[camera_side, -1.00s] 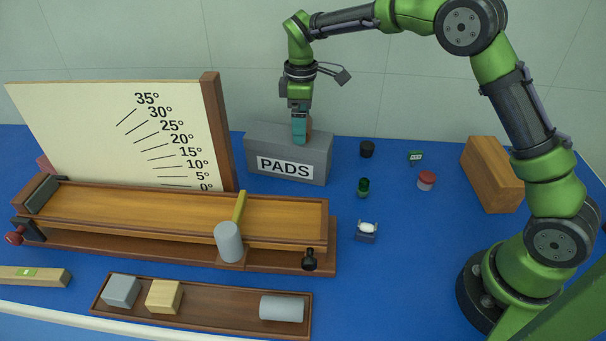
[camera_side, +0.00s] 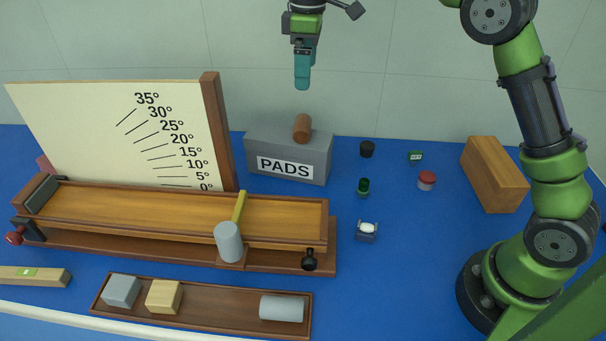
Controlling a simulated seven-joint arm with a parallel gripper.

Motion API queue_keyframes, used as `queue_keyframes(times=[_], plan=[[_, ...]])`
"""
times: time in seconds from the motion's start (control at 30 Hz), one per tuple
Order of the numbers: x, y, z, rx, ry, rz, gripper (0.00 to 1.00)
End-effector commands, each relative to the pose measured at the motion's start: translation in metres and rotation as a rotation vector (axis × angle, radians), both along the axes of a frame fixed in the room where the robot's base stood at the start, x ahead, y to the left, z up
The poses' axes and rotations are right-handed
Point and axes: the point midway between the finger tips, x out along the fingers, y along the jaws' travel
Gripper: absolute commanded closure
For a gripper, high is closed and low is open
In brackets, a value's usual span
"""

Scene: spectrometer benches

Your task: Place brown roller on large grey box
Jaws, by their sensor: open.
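A wooden ramp (camera_side: 150,207) with an angle board (camera_side: 120,135) stands left of the box. A tray (camera_side: 225,310) with blocks and a grey cylinder is in front. A wooden block (camera_side: 494,172) and several small items are at right. The air around my gripper is clear.

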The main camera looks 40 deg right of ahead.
Motion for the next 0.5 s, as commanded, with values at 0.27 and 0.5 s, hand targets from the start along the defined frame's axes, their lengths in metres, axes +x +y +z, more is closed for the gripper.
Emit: queue_keyframes(times=[0.27,0.5], plan=[[-0.090,-0.011,0.047,0.098,-0.173,-0.307,0.00],[-0.183,-0.014,0.040,0.263,-0.320,-0.643,0.00]])
